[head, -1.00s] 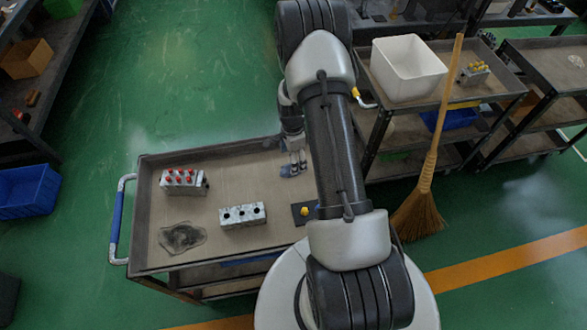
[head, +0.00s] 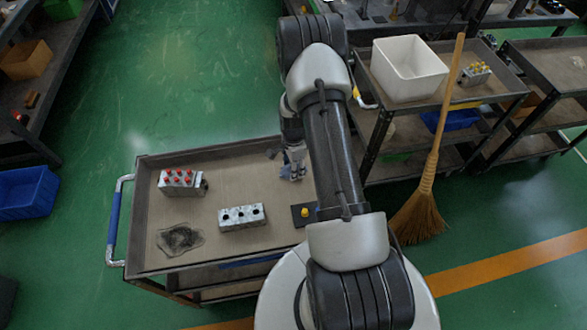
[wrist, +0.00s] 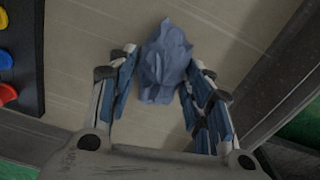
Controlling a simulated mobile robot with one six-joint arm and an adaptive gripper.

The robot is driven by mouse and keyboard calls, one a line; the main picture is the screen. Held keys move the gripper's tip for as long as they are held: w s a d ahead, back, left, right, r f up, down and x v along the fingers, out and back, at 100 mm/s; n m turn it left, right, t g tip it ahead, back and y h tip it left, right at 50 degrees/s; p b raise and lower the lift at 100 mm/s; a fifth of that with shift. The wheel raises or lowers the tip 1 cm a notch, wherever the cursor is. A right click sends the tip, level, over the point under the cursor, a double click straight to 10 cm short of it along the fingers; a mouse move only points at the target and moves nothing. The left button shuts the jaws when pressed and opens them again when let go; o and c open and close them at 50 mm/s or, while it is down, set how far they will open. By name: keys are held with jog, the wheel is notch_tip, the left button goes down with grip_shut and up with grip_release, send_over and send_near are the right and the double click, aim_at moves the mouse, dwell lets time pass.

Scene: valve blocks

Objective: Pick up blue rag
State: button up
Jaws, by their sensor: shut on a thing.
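The crumpled blue rag (wrist: 166,62) sits between the two fingers of my gripper (wrist: 163,72) in the wrist view, bunched and sticking out past the fingertips. My gripper is shut on it. In the head view my gripper (head: 292,172) is low over the far right part of the cart top, beside my arm. The rag is small and partly hidden by the fingers there. I cannot tell whether the rag still touches the cart top.
The cart (head: 225,170) has a raised rim. A broom (head: 425,190) leans on a neighbouring cart with a white bin (head: 407,68).

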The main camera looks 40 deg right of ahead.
jog(key=c, duration=0.4)
jog(key=shift+o, duration=0.2)
jog(key=shift+r, duration=0.1)
notch_tip(320, 180, up, 20)
jog(key=p, duration=0.4)
jog(key=shift+p, duration=0.35)
